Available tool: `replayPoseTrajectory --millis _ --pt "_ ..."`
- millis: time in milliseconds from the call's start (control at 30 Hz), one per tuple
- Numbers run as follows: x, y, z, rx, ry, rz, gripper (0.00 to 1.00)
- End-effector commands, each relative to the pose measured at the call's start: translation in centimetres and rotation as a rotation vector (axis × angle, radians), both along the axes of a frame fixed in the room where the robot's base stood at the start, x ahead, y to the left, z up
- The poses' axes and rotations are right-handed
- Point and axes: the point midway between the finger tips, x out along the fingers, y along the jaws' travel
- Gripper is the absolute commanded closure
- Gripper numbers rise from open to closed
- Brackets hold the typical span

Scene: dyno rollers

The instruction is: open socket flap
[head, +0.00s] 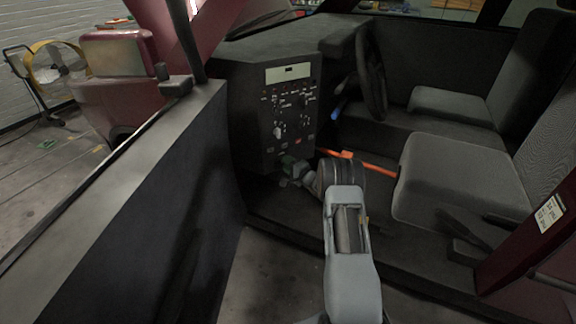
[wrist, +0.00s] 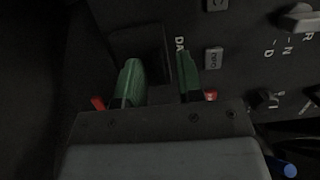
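My gripper (head: 291,169) is at the lower part of the dark dashboard panel (head: 262,118) in the head view. In the wrist view its two green fingers (wrist: 160,82) are apart, with nothing seen held between them. A dark rectangular piece (wrist: 152,42), which looks like the socket flap, lies just beyond and between the fingertips, beside white lettering that starts "DA". I cannot tell whether the fingers touch it or whether it is raised. In the head view my gripper hides this spot.
Grey buttons (wrist: 213,58) and a selector knob (wrist: 300,18) sit right of the fingers. The steering wheel (head: 371,72), an orange-red bar (head: 372,165) and the seat (head: 450,175) are to the right. The open door (head: 130,200) stands close on the left.

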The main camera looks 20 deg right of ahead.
Motion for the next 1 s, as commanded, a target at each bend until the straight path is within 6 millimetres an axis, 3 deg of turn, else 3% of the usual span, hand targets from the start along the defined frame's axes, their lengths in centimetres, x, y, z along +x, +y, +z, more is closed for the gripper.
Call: replayPoseTrajectory --millis 167,500,1000 --pt "-0.02 -0.01 -0.01 0.000 0.000 0.000 0.68" --pt "-0.04 -0.01 -0.01 0.000 0.000 0.000 1.00" --pt "-0.39 -0.08 -0.94 0.010 -0.070 0.000 1.00"
